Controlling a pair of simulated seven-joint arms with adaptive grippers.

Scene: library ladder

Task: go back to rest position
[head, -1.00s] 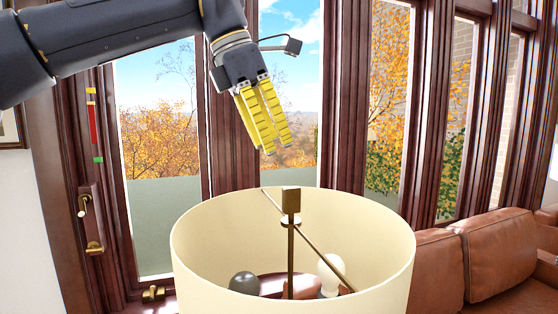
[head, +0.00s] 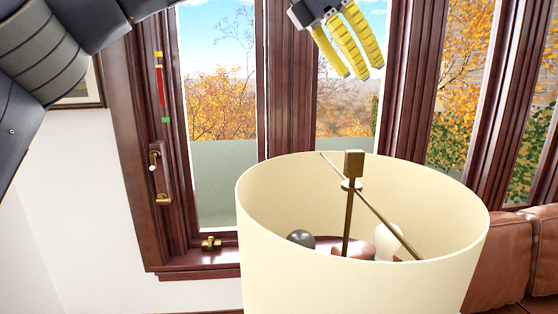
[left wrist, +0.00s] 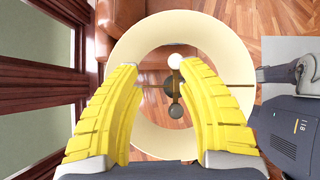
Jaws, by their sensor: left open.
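My left gripper (head: 360,70) has yellow ridged fingers. It is open and empty, at the top of the head view in front of the window, above the lamp shade and apart from it. In the left wrist view its fingers (left wrist: 160,68) are spread with nothing between them. The cream lamp shade (head: 350,240) stands below it. A white bulb (head: 388,240) and a dark bulb (head: 300,238) show inside, partly hidden by the rim. The left wrist view looks down on the shade (left wrist: 240,45). My right gripper is not in view.
Wood-framed windows (head: 278,90) stand behind the lamp, with brass handles (head: 155,160) on the left frame. A brown leather sofa (head: 505,245) is at the lower right. A picture frame hangs on the white wall (head: 75,200) at left. Wooden floor (left wrist: 225,18) shows around the lamp.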

